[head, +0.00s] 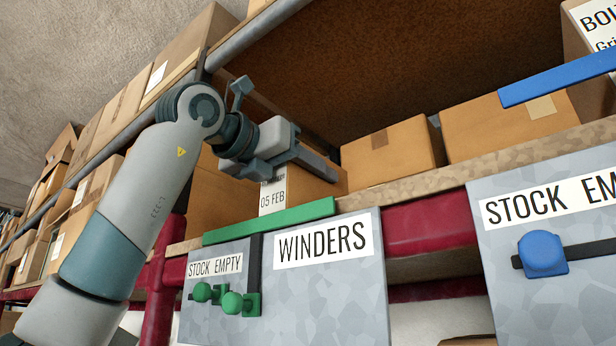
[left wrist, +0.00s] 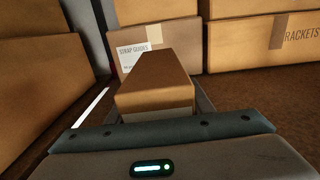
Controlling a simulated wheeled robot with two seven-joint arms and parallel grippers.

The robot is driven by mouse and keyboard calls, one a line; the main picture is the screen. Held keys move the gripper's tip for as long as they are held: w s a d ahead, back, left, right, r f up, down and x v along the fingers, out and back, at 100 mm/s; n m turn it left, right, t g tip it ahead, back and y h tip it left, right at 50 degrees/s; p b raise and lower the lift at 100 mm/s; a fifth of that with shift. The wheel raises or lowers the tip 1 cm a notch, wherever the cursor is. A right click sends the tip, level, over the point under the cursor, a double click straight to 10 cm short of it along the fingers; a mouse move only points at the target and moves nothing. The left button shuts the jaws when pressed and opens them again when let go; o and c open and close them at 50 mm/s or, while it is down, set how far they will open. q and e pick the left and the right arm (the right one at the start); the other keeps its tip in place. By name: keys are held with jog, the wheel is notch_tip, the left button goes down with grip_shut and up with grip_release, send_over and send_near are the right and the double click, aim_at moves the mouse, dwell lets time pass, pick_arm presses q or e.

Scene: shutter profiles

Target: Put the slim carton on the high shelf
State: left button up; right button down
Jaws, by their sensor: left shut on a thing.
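The slim carton (head: 312,189) is brown with a white label reading "05 FEB" on its near end. My left gripper (head: 300,175) is shut on it, with a finger along each side. In the head view the carton is at the high shelf (head: 385,192), just behind its front edge. The green strip hides its lower edge, so I cannot tell whether it rests on the shelf board. In the left wrist view the carton (left wrist: 155,82) lies between the fingers, pointing into the shelf. My right gripper is not in view.
Brown boxes (head: 392,146) stand deeper on the shelf to the right. A box labelled "STRAP GUIDES" (left wrist: 133,55) stands behind the carton, and a large box (left wrist: 42,75) to its left. Grey panels (head: 330,285) with green and blue sliders hang at the shelf front.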

pick_arm(q)
jog(key=o, duration=1.5)
jog(key=shift+c, duration=0.2)
jog(key=shift+o, duration=0.2)
jog(key=shift+r, duration=0.1)
jog(key=shift+s+a, duration=0.25)
jog(key=shift+s, duration=0.05)
jog(key=b, duration=0.6)
send_over(291, 185)
jog(key=a, duration=0.4)
jog(key=shift+v, duration=1.05)
jog(key=shift+d, duration=0.1)
